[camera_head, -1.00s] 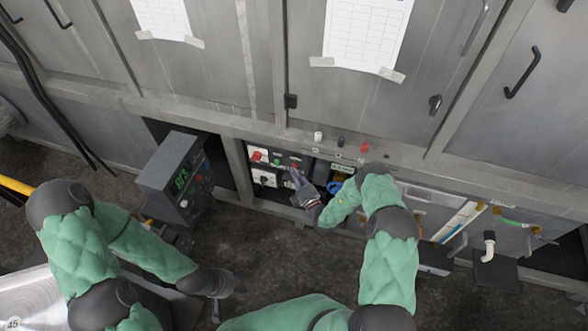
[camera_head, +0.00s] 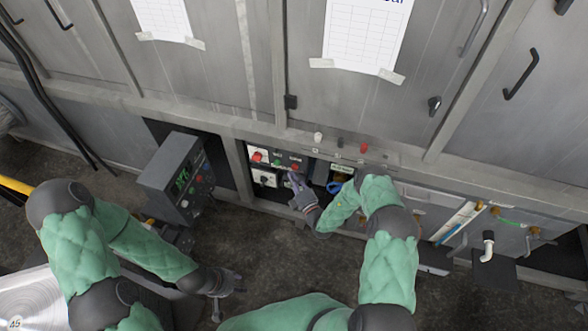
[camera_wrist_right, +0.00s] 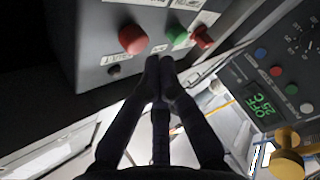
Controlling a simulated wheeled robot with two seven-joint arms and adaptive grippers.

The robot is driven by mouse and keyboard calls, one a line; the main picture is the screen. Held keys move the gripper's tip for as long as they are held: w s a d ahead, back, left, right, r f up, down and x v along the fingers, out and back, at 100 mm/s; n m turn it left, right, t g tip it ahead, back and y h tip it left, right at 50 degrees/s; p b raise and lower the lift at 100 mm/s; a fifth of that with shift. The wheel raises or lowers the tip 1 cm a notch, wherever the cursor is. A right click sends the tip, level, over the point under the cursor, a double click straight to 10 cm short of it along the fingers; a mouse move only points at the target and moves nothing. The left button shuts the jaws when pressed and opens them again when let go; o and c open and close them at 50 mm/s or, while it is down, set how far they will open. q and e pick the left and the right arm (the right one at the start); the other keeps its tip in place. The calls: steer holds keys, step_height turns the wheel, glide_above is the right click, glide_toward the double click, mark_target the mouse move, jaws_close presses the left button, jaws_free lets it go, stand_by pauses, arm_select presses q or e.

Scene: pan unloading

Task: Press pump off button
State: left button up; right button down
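In the head view a dark control panel (camera_head: 286,156) sits in the bay under the cabinet, with a red button (camera_head: 256,156) at left, a green button (camera_head: 277,163) and another red button (camera_head: 296,167) at right. My right gripper (camera_head: 293,178) is just below that right red button. In the right wrist view its fingertips (camera_wrist_right: 159,62) are together and empty, pointing between the large red button (camera_wrist_right: 132,40) and the green button (camera_wrist_right: 177,36). I see no clear contact. Label text is unreadable. My left gripper (camera_head: 228,292) has its fingers apart and empty over the floor.
A grey box with a green display (camera_head: 172,180) stands left of the panel; its display (camera_wrist_right: 259,104) shows in the wrist view. The cabinet ledge has a white, a black and a red knob (camera_head: 364,148). Pipes and valves are at right. The floor in front is open.

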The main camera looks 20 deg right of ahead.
steer(key=s+a, duration=0.1)
steer(key=s+p, duration=0.1)
steer(key=s+a, duration=0.1)
steer(key=s, duration=0.1)
steer(key=shift+a, duration=0.35)
stand_by(0.7)
